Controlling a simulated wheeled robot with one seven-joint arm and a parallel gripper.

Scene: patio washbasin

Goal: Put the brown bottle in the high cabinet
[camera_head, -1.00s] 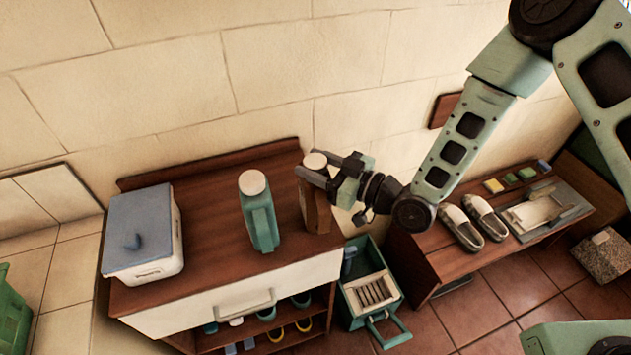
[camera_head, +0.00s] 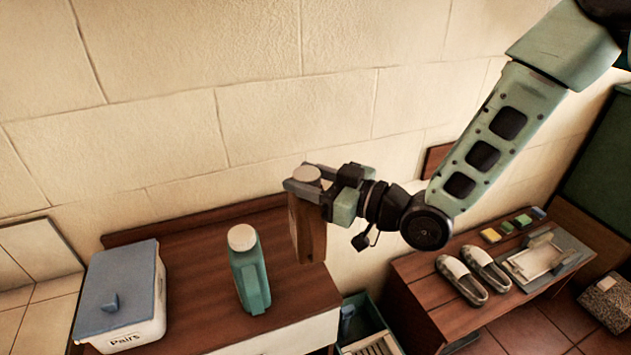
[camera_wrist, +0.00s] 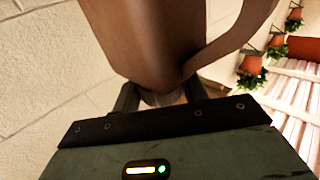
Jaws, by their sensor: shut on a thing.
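The brown bottle (camera_head: 310,232) has a pale round cap and hangs upright in my gripper (camera_head: 306,181), which is shut on it near the top. In the head view it appears in front of the right end of the wooden counter, seemingly lifted off it. In the wrist view the brown bottle (camera_wrist: 150,40) fills the upper middle, with its handle curving at the right. My gripper's fingers (camera_wrist: 158,98) close around its neck. I cannot make out a high cabinet in either view.
A teal bottle with a white cap (camera_head: 250,275) and a white bin with a blue-grey lid (camera_head: 118,298) stand on the counter (camera_head: 190,260). A lower bench (camera_head: 420,300) at right holds shoes (camera_head: 470,275) and a tray (camera_head: 545,258). The wrist view shows hanging plant pots (camera_wrist: 252,65).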

